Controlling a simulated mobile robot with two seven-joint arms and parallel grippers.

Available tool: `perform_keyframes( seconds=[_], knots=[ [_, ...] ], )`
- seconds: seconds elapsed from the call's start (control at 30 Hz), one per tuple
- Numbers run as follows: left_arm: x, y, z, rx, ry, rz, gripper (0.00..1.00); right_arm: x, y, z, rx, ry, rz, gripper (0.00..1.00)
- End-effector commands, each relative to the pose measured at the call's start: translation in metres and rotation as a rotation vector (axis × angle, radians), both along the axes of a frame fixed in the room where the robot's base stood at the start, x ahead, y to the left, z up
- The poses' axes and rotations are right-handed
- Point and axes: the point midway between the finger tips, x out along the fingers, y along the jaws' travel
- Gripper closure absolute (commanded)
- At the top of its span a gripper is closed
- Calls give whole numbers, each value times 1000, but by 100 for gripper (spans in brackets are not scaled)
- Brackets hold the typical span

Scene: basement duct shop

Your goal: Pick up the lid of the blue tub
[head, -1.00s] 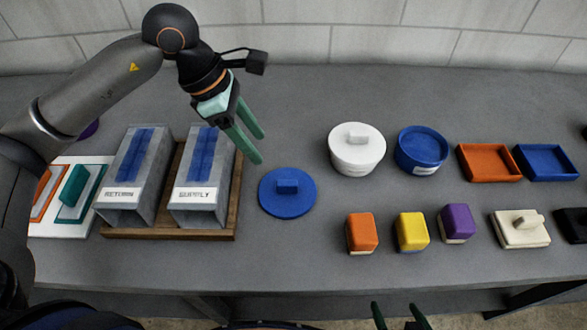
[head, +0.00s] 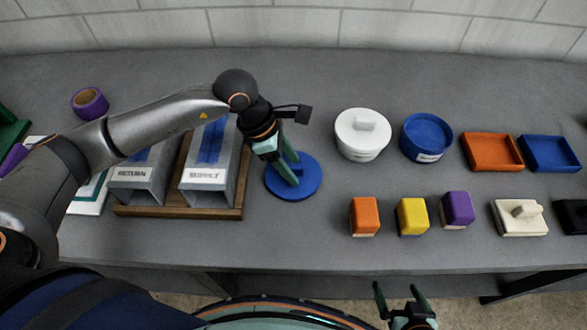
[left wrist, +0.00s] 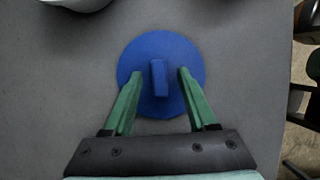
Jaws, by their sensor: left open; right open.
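The round blue lid (head: 308,179) lies flat on the grey bench, to the right of the duct pieces. In the left wrist view the lid (left wrist: 142,57) shows its upright block handle (left wrist: 158,77) in the middle. My left gripper (head: 292,172) is over the lid. Its two open fingers (left wrist: 160,72) stand on either side of the handle, with a gap on both sides. The blue tub (head: 426,137) stands further right on the bench, beside a white lidded tub (head: 362,134). My right gripper (head: 402,292) is open and empty at the bottom, in front of the bench.
Two grey ducts (head: 209,178) on a wooden tray (head: 180,212) stand left of the lid. Orange (head: 365,215), yellow (head: 412,215) and purple (head: 458,209) blocks stand to the right. An orange tray (head: 492,152) and a blue tray (head: 550,153) lie beyond. Bench between lid and blocks is clear.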

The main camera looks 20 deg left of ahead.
Motion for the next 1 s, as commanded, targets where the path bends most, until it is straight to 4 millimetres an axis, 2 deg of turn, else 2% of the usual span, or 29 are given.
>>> perform_keyframes(
  seconds=[0.2, 0.7, 1.0],
  knots=[
    [0, 0, 0, -1, -1, 0, 45, 0, 0, 0, 0, 0, 0, 0],
    [0, 0, 0, -1, -1, 0, 100, 0, 0, 0, 0, 1, 0, 0],
    [0, 0, 0, -1, -1, 0, 100, 0, 0, 0, 0, 1, 0, 0]
  ],
)
